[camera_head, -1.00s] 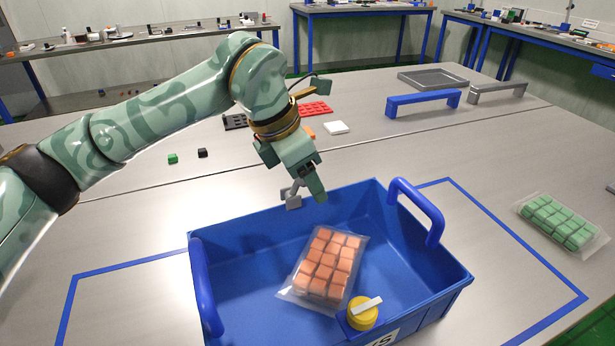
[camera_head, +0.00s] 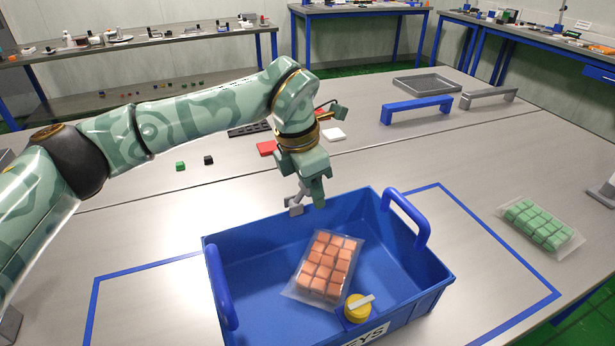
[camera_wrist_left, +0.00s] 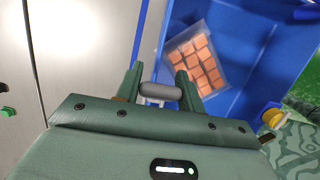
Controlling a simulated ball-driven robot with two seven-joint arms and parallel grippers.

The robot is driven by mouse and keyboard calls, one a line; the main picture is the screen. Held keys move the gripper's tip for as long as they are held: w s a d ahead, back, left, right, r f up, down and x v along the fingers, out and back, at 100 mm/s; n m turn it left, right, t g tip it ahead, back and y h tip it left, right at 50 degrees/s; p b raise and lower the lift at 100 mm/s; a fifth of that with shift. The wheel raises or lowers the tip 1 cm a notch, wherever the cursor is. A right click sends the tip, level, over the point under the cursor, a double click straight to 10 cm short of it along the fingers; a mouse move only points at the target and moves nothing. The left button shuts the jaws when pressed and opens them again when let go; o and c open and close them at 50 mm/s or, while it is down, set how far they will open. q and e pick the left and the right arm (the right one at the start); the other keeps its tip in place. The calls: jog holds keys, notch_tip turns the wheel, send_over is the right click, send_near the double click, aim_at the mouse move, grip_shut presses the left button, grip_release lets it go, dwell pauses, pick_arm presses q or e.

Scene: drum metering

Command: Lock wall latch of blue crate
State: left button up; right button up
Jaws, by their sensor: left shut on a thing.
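The blue crate (camera_head: 262,242) stands open on the table inside a blue outline. Its wall latch, a yellow round knob (camera_head: 357,312) with a pale lever (camera_head: 360,302), sits at the near wall; the lever points slantwise, up to the right. The knob also shows at the right of the left wrist view (camera_wrist_left: 272,115). My left gripper (camera_head: 307,201) hangs over the crate's far wall, away from the latch. It is shut on a small grey part (camera_head: 294,206), seen as a grey bar (camera_wrist_left: 160,91) between the fingers in the wrist view. My right gripper is not in view.
A bag of orange blocks (camera_head: 325,262) lies in the crate. Two blue handles (camera_head: 408,215) (camera_head: 222,285) rise at its sides. A bag of green blocks (camera_head: 540,225) lies to the right. A blue bracket (camera_head: 417,106) and grey tray (camera_head: 428,84) stand farther back.

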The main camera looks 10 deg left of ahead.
aim_at(295, 199)
pick_arm(q)
jog(key=shift+f, duration=0.1)
jog(key=o, duration=1)
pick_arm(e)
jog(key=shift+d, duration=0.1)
pick_arm(q)
notch_tip(295, 199, up, 16)
jog(key=s+a+p, duration=0.2)
jog(key=p, duration=0.3)
jog(key=shift+a, duration=0.35)
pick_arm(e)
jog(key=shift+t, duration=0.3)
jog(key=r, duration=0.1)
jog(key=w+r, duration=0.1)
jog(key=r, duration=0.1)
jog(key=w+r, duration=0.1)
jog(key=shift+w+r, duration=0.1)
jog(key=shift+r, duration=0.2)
pick_arm(q)
jog(key=shift+f, duration=0.1)
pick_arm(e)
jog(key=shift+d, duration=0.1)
